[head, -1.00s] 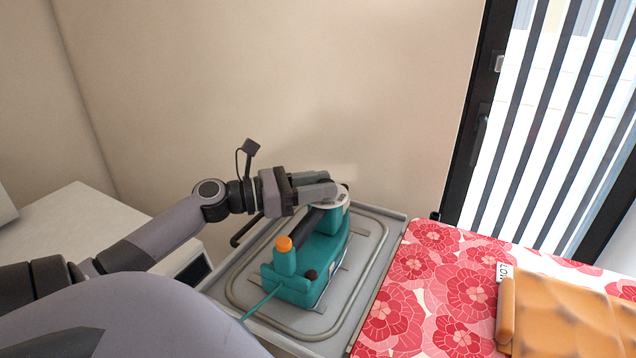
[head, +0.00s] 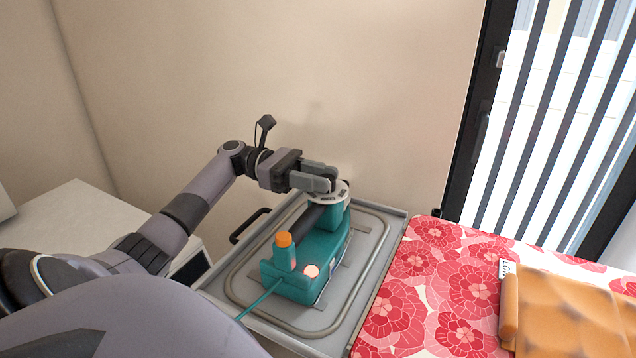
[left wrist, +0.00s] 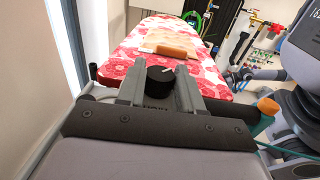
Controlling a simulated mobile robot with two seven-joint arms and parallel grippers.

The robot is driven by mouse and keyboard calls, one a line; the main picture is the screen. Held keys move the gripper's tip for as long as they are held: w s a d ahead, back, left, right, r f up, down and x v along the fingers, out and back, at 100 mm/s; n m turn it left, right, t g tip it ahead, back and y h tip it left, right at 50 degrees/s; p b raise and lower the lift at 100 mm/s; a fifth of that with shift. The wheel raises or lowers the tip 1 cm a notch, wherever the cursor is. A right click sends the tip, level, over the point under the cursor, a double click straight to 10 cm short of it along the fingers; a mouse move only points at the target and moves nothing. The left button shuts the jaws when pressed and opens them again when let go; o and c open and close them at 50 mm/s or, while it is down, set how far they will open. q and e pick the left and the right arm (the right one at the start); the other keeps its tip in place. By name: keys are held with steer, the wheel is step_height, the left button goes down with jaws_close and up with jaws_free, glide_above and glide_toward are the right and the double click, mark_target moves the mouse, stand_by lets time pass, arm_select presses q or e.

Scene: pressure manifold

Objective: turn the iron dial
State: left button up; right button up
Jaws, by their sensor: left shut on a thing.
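The iron is a teal appliance (head: 325,251) with a dark handle, an orange-capped post (head: 284,239) and a small round lamp (head: 311,271) that glows pale pink. Its dial sits at the far upper end, over a white marked plate (head: 326,199). My left gripper (head: 331,183) reaches it from the left and hides most of the dial in the head view. In the left wrist view the black dial (left wrist: 161,74) with a white pointer line sits between the two fingers, which are shut on its sides. My right gripper is not in view.
The iron stands on a grey tray (head: 372,262) with a raised rim. To the right is a red floral ironing board (head: 432,295) with a folded orange cloth (head: 566,312). A wall stands close behind, and a white cabinet (head: 75,225) is at left.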

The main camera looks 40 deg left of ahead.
arm_select(q)
steer(key=shift+w+a+m+g+h+b, duration=0.15)
steer(key=shift+m+g+h+b, duration=0.25)
steer(key=shift+m+g, duration=0.5)
steer(key=shift+w+d+m+g+h+b, duration=0.15)
steer(key=shift+m+g+b, duration=0.35)
steer(key=shift+g, duration=0.7)
steer(key=shift+m+g, duration=0.3)
steer(key=shift+g, duration=0.2)
steer(key=o, duration=1)
steer(key=shift+o, duration=0.2)
step_height(320, 180, up, 20)
steer(key=p, duration=0.1)
steer(key=shift+s, duration=0.1)
